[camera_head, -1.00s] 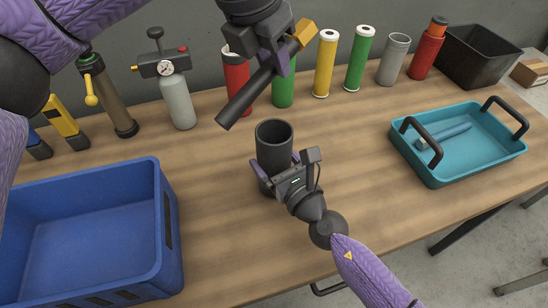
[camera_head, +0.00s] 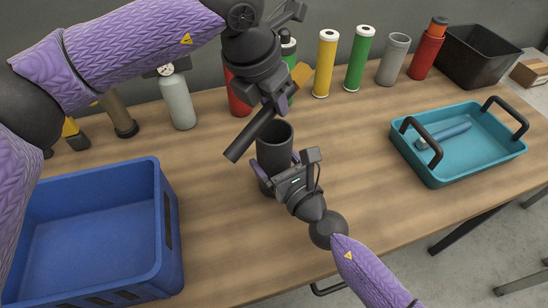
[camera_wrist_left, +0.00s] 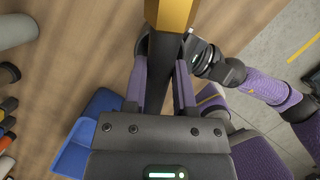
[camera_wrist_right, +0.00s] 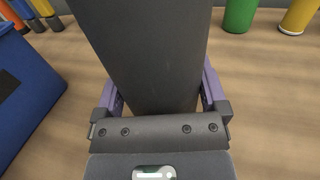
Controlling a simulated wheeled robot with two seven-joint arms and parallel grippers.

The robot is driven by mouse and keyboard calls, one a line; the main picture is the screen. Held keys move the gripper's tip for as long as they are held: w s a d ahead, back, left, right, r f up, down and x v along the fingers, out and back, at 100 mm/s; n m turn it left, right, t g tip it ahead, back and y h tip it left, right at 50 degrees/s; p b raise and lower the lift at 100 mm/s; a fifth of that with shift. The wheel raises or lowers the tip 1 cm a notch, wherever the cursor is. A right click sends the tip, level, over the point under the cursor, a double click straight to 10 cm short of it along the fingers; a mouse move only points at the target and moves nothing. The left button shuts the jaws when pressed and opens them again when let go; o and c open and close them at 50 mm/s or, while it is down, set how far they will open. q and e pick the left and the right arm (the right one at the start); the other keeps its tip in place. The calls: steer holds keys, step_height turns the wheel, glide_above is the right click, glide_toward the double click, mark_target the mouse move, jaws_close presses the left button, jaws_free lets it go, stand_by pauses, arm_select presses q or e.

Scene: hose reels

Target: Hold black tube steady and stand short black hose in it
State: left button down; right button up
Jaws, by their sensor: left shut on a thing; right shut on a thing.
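The black tube (camera_head: 274,143) stands upright on the table, its open top facing up. My right gripper (camera_head: 270,180) is shut on the tube from the front; the tube fills the right wrist view (camera_wrist_right: 150,55) between the purple fingers. My left gripper (camera_head: 273,100) is shut on the short black hose (camera_head: 248,137), which has a yellow end. The hose is tilted, its lower black end down and left, outside the tube, in front of or beside its rim.
A blue crate (camera_head: 165,215) stands at the left and a teal tray (camera_head: 440,178) with a blue item at the right. Red, yellow (camera_head: 326,63), green (camera_head: 359,58) and grey cylinders line the back. A grey gas bottle (camera_head: 178,100) stands back left. The front middle table is clear.

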mark_target(253, 123)
arm_select(q)
steer(key=shift+f, duration=0.65)
steer(key=shift+c, duration=1.7)
jaws_free()
steer(key=shift+r, duration=0.1)
steer(key=v, duration=1.2)
